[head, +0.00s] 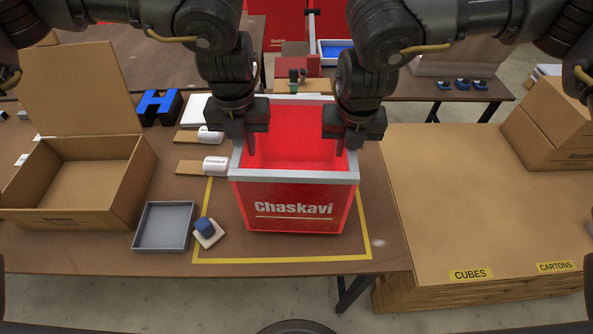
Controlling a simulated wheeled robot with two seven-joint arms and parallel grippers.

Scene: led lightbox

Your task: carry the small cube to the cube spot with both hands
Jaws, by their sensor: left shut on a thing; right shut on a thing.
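The small cube is a red, open-topped lightbox (293,208) with a pale rim and "Chaskavi" on its front. It is upright, within or just above the yellow outline (285,260) on the brown table; I cannot tell if its base touches the table. My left gripper (246,148) is shut on its left wall at the rim. My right gripper (345,148) is shut on its right wall at the rim. The cube spot is the bare tan surface (455,215) on the right, with a yellow "CUBES" label (470,274) at its front edge.
A "CARTONS" label (556,267) and a cardboard box (550,122) are at the far right. Left of the cube are an open carton (30,212), a grey tray (146,243) and a blue-topped knob (205,226). A gap separates the two tables near the front.

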